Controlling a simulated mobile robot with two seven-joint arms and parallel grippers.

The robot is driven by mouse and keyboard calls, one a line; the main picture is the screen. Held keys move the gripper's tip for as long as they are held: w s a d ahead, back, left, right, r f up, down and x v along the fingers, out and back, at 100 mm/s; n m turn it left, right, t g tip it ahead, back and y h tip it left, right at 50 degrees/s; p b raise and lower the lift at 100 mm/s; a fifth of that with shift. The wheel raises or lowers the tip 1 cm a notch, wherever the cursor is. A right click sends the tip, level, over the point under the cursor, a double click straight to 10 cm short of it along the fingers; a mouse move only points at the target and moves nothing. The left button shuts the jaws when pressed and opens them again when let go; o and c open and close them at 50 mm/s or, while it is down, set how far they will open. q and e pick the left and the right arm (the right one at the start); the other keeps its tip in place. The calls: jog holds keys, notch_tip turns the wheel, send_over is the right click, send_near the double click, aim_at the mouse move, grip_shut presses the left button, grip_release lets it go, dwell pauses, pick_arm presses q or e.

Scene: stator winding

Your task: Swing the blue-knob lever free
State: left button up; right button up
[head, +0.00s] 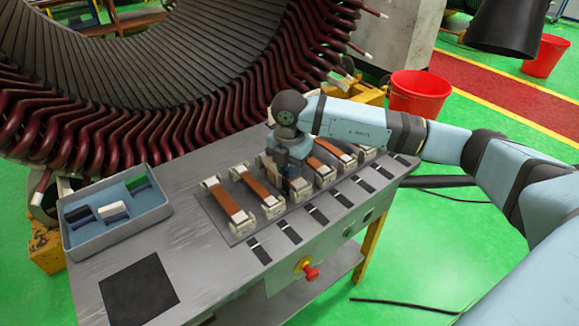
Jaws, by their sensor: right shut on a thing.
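My right gripper (292,180) points down over the row of clamps on the grey table, near the third station from the left. It is shut on what appears to be the blue-knob lever there. The hand and wrist cover most of that lever and its knob, so its angle cannot be told. Neighbouring stations show brown bars (233,203) held in cream-white clamps, to the left and right of the gripper. My left gripper is not in view.
A grey-blue tray (78,248) with green, white and black pieces sits at the left. A black square (138,289) lies at the front left. A red button (310,272) juts from the table front. The large stator (140,65) stands close behind the table.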

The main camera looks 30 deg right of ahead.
jog(key=o, duration=0.9)
jog(key=shift+o, duration=0.2)
notch_tip(320, 180, up, 14)
jog(key=shift+f, duration=0.1)
